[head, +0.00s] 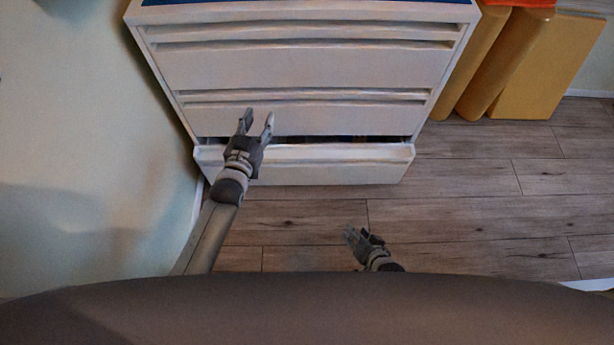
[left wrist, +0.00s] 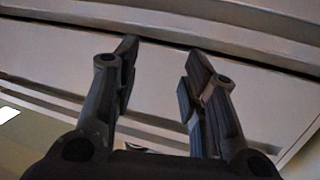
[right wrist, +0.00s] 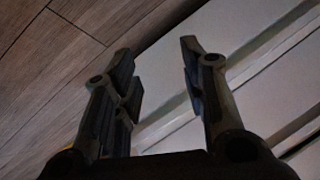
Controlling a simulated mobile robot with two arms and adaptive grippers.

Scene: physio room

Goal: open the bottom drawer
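The white dresser (head: 300,68) stands ahead of me with its drawers stacked. Its bottom drawer (head: 320,172) is pulled out a little, with a narrow dark gap above its front edge. My left gripper (head: 258,118) is open and empty, in front of the dresser near the left part of the bottom drawer; whether it touches cannot be told. In the left wrist view the drawer fronts (left wrist: 160,75) show behind the open fingers. My right gripper (head: 352,234) is low, in front of the drawer and apart from it. Its fingers are open and empty in the right wrist view (right wrist: 160,85).
Yellow padded blocks (head: 540,65) stand right of the dresser. A pale wall (head: 80,130) runs close along the left. The wooden floor (head: 480,220) is clear in front and to the right.

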